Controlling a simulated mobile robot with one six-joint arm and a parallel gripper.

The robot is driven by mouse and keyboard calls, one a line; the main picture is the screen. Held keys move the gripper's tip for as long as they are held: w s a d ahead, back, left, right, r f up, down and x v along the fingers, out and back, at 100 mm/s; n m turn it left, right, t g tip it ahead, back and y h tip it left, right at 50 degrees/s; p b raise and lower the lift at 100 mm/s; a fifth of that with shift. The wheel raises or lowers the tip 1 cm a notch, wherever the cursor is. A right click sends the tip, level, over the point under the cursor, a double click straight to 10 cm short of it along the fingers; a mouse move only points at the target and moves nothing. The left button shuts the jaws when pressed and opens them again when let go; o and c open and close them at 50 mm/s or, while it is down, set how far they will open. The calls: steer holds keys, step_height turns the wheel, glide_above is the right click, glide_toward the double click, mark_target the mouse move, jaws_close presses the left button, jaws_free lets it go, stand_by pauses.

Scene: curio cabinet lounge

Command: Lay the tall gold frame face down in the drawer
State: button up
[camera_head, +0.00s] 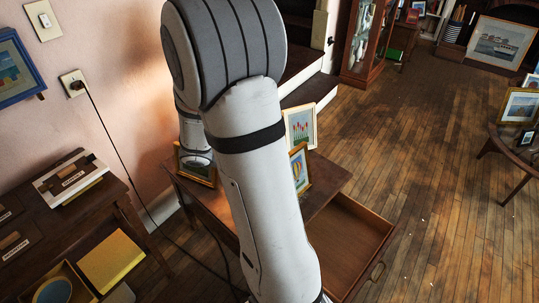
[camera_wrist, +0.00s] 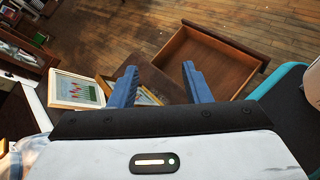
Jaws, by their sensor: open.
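A tall gold frame with a balloon picture (camera_head: 302,171) stands tilted on the small table, partly behind my arm in the head view. Part of a gold frame (camera_wrist: 148,98) also shows between my fingers in the wrist view; most of it is hidden. The drawer (camera_head: 352,240) is pulled open and looks empty; it also shows in the wrist view (camera_wrist: 212,62). My gripper (camera_wrist: 158,76) is open, its blue fingers apart with nothing visibly held, above the table side of the drawer. It is hidden in the head view.
A pale frame with red flowers (camera_head: 300,127) stands behind on the table, also in the wrist view (camera_wrist: 76,90). Another gold frame (camera_head: 197,168) is at the table's left, partly hidden. A dark desk (camera_head: 75,222) stands at left. The wooden floor right of the drawer is clear.

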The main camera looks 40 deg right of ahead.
steer(key=w+d+f+n+t+h+b, duration=0.2)
steer(key=w+d+f+n+h, duration=0.3)
steer(key=w+d+f+n, duration=0.15)
steer(key=n+t+h+b, duration=0.1)
steer(key=n+t+h, duration=0.1)
steer(key=n+t, duration=0.4)
glide_toward(299, 157)
step_height(299, 157, up, 3)
steer(key=w+a, duration=0.2)
steer(key=w, duration=0.1)
steer(key=shift+n+g, duration=0.4)
steer(key=shift+n, duration=0.05)
steer(key=d, duration=0.7)
steer(key=shift+d+f, duration=0.25)
steer(key=shift+d, duration=0.05)
jaws_close()
